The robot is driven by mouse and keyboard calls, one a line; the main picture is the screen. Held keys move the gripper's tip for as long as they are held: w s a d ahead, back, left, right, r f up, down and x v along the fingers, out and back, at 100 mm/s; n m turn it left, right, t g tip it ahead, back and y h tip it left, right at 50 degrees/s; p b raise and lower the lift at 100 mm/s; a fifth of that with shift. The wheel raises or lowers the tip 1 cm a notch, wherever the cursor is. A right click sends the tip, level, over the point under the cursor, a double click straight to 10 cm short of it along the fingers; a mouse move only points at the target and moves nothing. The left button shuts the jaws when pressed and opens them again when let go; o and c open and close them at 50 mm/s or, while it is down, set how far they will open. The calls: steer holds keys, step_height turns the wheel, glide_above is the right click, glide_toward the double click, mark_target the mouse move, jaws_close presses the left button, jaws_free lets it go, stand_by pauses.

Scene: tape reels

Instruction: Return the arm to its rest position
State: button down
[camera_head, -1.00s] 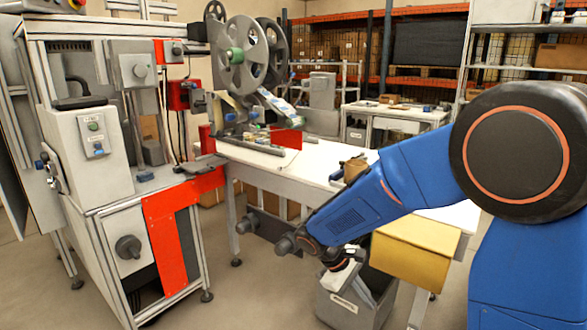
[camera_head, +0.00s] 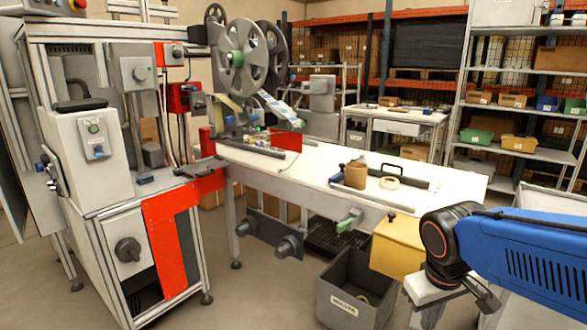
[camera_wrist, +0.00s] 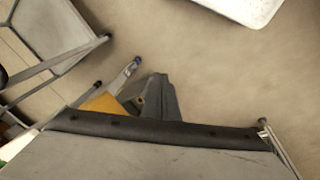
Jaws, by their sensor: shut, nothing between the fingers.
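My arm reaches in from the right edge in the head view, with its blue forearm (camera_head: 540,255) roughly level and its dark wrist joint at the left end. My gripper (camera_head: 486,298) hangs below the wrist, small and partly cut off from clear view. It is shut and empty, to the right of the grey waste bin (camera_head: 342,312) and apart from it. Something pale lies inside the bin. The fingers cannot be made out in the wrist view.
A yellow box (camera_head: 398,248) hangs at the white table's (camera_head: 310,165) front right. The reel machine (camera_head: 245,60) stands behind. Shelves (camera_head: 520,110) fill the back right.

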steer(key=s+r+m+t+y, duration=0.1)
steer(key=s+r+m+t, duration=0.1)
steer(key=s, duration=0.4)
steer(key=shift+s+d+t, duration=0.3)
steer(key=shift+d+t, duration=0.05)
steer(key=shift+t, duration=0.05)
stand_by(0.6)
